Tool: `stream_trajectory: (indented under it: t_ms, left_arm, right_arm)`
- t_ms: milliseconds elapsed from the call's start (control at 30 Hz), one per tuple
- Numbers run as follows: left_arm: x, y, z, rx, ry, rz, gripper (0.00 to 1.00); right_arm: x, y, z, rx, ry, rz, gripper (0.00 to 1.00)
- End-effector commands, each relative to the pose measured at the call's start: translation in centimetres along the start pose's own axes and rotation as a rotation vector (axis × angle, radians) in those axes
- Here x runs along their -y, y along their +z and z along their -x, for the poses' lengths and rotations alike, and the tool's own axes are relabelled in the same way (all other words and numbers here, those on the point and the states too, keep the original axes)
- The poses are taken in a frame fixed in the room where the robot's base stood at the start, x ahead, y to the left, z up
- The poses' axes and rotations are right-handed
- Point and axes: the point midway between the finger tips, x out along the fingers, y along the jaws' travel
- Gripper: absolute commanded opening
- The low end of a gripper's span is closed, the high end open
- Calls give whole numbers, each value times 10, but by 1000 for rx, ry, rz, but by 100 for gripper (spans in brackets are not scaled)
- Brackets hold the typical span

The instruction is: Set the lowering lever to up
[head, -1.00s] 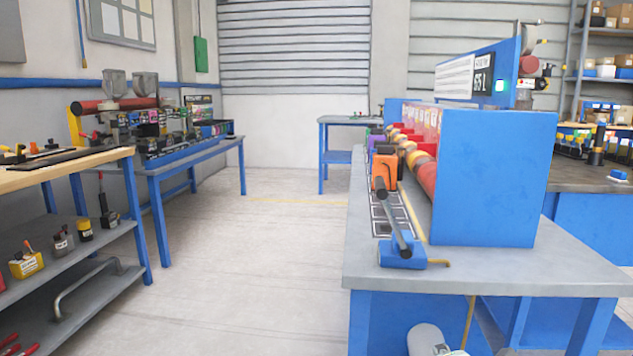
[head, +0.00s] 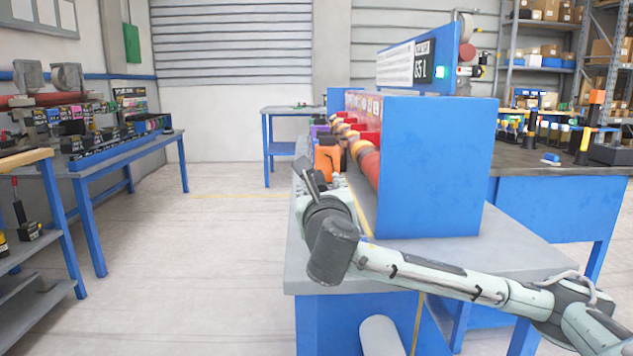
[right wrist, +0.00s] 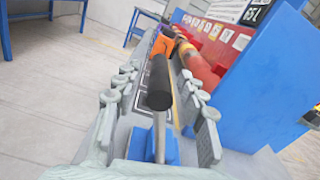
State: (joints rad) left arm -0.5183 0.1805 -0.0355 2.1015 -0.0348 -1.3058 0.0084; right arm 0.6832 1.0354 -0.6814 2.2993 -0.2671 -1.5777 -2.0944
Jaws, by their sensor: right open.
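The lowering lever has a thick black grip (right wrist: 158,85) on a thin metal rod, rising from a blue base (right wrist: 170,150) in the right wrist view. My right gripper (right wrist: 157,98) is open, with one finger on each side of the lever; contact with either finger is not visible. In the head view my right gripper (head: 318,182) is over the near left part of the bench, and my own arm hides the lever's base. Which end position the lever is in, I cannot tell. My left gripper is not in view.
A big blue housing (head: 435,165) stands right of the lever on the grey bench (head: 505,250). An orange block (head: 327,158) and red rollers (head: 368,165) lie beyond the lever. The floor (head: 220,255) to the left is clear.

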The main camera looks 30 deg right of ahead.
Motion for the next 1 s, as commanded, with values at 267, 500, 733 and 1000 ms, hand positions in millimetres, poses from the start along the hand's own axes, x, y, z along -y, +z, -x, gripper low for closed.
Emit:
stream_trajectory:
  t_ms: [267,500,733,1000]
  left_arm:
    - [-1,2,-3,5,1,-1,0]
    - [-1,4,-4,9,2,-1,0]
    - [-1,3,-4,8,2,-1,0]
    - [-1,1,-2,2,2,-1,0]
  right_arm:
    - [0,1,-26,1,-1,-2,41]
    - [0,0,-27,1,1,-2,41]
    - [0,0,-27,0,1,-2,15]
    - [0,0,-27,0,1,-2,0]
